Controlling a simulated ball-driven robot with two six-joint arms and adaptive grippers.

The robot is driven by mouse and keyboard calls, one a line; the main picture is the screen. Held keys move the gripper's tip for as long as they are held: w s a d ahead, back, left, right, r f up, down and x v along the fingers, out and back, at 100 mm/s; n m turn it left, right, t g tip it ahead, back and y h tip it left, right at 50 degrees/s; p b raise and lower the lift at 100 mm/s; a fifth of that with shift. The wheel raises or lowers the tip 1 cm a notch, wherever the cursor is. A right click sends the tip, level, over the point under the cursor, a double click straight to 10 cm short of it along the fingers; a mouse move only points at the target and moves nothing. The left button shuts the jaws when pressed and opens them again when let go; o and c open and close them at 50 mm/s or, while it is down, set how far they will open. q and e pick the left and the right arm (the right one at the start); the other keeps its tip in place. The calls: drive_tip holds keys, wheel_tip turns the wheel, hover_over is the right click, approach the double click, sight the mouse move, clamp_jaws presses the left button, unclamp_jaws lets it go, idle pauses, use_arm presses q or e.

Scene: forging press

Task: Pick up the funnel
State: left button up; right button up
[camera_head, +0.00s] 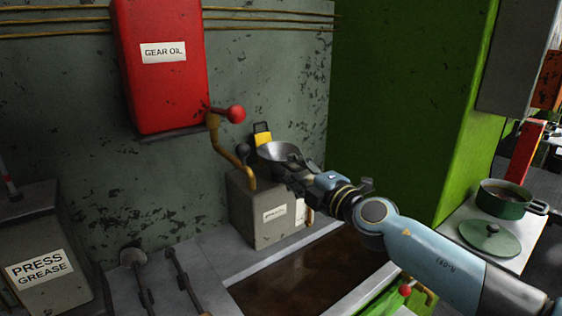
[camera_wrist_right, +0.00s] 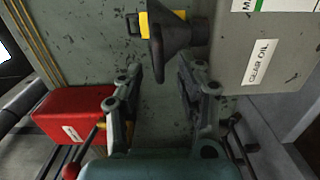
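The funnel (camera_head: 279,151) is a grey metal cone, sitting wide end up on top of a grey box (camera_head: 261,222) by the wall. It shows darker in the right wrist view (camera_wrist_right: 172,37), with its narrow end toward the box. My right gripper (camera_head: 290,172) is beside the funnel, on its near right side, and partly covers it in the head view. My left gripper is in neither view.
A red gear oil tank (camera_head: 160,65) hangs above, with a tan pipe and red-knobbed lever (camera_head: 235,114) close to the funnel. A yellow and black item (camera_head: 262,136) is behind the funnel. A brown-bottomed trough (camera_head: 300,268) lies in front. A green pot (camera_head: 503,201) stands at right.

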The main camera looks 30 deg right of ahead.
drive_tip(key=shift+w+f, duration=0.1)
drive_tip(key=shift+w, duration=0.35)
drive_tip(key=shift+s, duration=0.15)
drive_tip(key=shift+c, duration=0.6)
clamp_jaws()
